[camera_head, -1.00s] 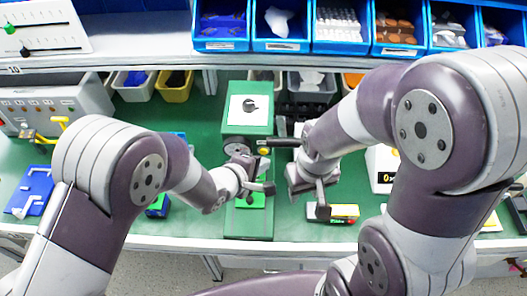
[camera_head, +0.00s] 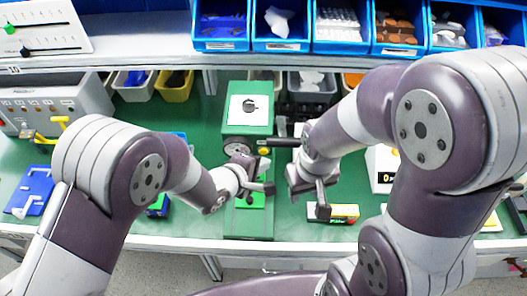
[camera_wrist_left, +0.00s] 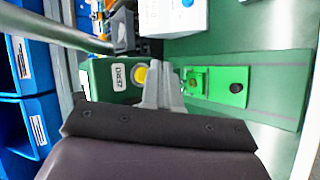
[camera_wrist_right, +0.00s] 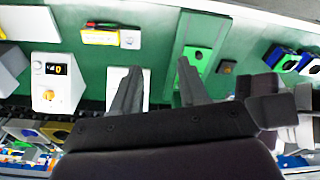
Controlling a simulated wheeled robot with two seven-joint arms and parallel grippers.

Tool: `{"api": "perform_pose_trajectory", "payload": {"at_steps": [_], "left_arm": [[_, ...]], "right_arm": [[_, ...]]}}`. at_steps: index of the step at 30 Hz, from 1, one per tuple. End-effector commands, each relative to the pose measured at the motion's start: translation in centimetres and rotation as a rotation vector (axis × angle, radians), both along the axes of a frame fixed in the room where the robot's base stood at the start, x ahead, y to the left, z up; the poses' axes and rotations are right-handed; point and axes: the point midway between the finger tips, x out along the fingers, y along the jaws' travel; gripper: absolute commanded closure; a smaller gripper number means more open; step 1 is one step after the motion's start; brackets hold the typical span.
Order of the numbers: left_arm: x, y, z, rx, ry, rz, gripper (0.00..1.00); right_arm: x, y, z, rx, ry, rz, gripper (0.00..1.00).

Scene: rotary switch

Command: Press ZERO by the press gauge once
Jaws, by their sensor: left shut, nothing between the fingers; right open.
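The green press (camera_head: 250,122) stands in the middle of the bench, with a round gauge (camera_head: 237,148) on its front. The yellow button (camera_head: 264,151) is right of the gauge; in the left wrist view the yellow button (camera_wrist_left: 140,75) sits beside an upside-down ZERO label (camera_wrist_left: 119,78). My left gripper (camera_head: 262,166) is shut and empty, just in front of the press. In the left wrist view its fingertips (camera_wrist_left: 162,66) are close beside the button; I cannot tell whether they touch it. My right gripper (camera_wrist_right: 157,76) is open and empty, right of the press.
A green block (camera_head: 250,200) lies on the press base. A red and yellow item (camera_head: 345,212) lies below my right gripper. A white device with a display (camera_head: 384,170) stands to the right. Blue bins (camera_head: 281,45) line the back shelf. A blue fixture (camera_head: 35,192) is at left.

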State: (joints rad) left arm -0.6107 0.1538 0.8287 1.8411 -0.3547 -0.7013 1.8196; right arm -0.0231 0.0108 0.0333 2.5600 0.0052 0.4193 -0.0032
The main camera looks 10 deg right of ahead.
Motion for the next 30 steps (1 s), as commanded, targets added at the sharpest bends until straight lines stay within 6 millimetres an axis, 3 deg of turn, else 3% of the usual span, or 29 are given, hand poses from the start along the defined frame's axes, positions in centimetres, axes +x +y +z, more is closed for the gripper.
{"api": "perform_pose_trajectory", "payload": {"at_steps": [30], "left_arm": [[0.95, -0.27, 0.03, 0.0, 0.0, 0.0, 1.0]], "right_arm": [[0.0, 0.0, 0.45, 0.0, 0.0, 0.0, 0.56]]}}
